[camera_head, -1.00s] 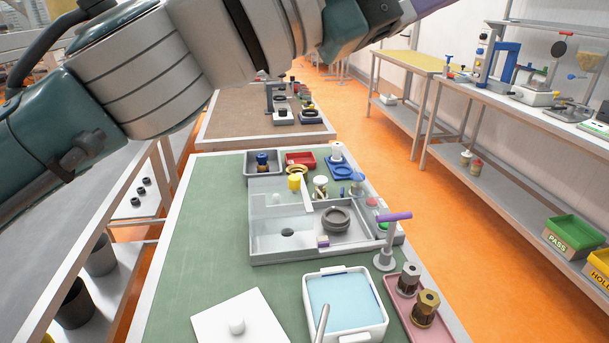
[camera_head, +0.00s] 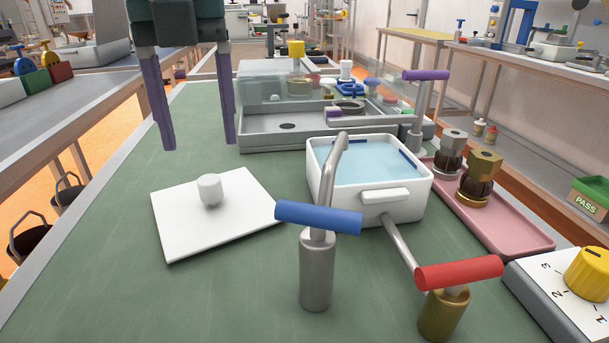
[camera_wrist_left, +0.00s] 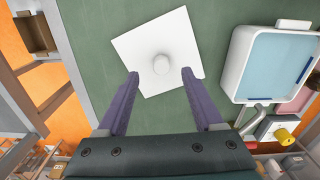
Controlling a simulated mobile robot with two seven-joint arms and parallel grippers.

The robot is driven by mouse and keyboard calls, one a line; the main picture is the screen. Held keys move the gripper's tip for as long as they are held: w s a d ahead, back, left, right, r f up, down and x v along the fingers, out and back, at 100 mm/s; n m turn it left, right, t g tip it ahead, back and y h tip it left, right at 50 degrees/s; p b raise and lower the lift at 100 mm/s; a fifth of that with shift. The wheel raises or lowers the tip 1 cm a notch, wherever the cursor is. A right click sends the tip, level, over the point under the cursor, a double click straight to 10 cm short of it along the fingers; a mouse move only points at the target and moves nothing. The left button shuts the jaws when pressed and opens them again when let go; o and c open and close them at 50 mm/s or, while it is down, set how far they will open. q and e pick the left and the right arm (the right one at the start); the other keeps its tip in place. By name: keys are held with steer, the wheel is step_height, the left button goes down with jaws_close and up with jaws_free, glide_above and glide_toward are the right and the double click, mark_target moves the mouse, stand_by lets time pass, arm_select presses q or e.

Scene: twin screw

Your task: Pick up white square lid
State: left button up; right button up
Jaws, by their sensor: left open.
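The white square lid (camera_head: 222,222) lies flat on the green bench top, with a round white knob (camera_head: 209,190) standing at its middle. It also shows in the left wrist view (camera_wrist_left: 150,40), its knob (camera_wrist_left: 161,64) between and beyond my fingertips. My left gripper (camera_head: 198,146) is open and empty, its two purple fingers pointing down, above the bench and behind the lid in the head view. In the left wrist view my left gripper (camera_wrist_left: 160,75) has a finger on each side of the knob, touching nothing that I can see. My right gripper is not in view.
A white square tub (camera_head: 368,200) with blue contents stands right of the lid. Taps with a blue handle (camera_head: 318,217) and a red handle (camera_head: 459,272) stand in front. A grey tray (camera_head: 265,142) lies behind, a pink tray (camera_head: 510,235) at right. The bench left of the lid is clear.

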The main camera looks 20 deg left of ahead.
mark_target(209, 179)
arm_select(q)
steer(key=f, duration=0.7)
steer(key=shift+s+d, duration=0.3)
steer(key=shift+d, duration=0.05)
steer(key=shift+c, duration=0.3)
jaws_close()
